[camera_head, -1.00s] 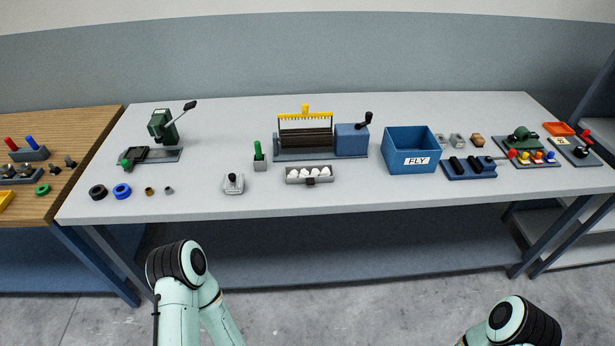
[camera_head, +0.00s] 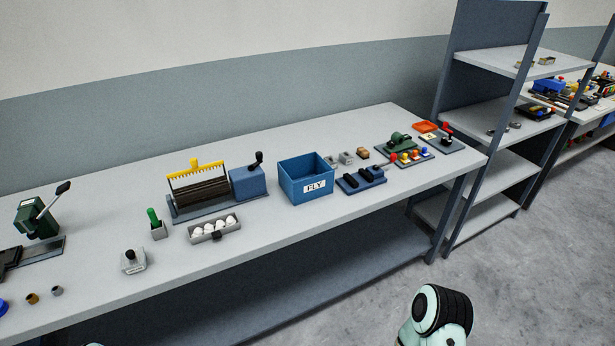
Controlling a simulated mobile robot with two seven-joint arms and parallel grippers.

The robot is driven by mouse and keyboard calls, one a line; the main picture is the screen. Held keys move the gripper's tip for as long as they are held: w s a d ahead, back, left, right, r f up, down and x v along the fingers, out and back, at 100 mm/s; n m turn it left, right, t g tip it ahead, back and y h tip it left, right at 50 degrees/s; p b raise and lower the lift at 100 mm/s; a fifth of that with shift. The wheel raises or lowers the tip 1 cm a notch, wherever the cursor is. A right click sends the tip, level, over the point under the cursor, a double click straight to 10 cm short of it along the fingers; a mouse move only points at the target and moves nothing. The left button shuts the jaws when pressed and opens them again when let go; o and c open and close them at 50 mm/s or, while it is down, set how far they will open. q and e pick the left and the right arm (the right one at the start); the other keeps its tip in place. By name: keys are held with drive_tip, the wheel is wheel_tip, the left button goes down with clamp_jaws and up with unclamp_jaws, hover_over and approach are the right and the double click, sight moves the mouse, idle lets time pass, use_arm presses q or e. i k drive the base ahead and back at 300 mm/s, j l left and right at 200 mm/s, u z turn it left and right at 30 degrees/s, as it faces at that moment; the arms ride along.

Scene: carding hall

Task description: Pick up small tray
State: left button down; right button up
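Two things in view could be the small tray. One is a small orange tray (camera_head: 425,127) at the far right end of the grey table (camera_head: 363,130). The other is a small grey tray (camera_head: 231,233) holding several white rounded pieces, near the table's front edge left of the blue box. Both rest on the table with nothing of mine touching them. A pale green and black part of my arm shows at the bottom right. Neither gripper is in view.
A blue box marked FLY (camera_head: 305,187) stands mid-table. A carding device with a yellow comb (camera_head: 194,176) is left of it. A green machine (camera_head: 408,142) and blue block (camera_head: 361,181) are to its right. A shelf rack (camera_head: 505,160) stands beyond the table's right end, with open floor before it.

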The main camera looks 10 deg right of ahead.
sight(214, 228)
drive_tip(key=i+l+u, duration=0.35)
drive_tip(key=i+l, duration=0.45)
drive_tip(key=l, duration=0.1)
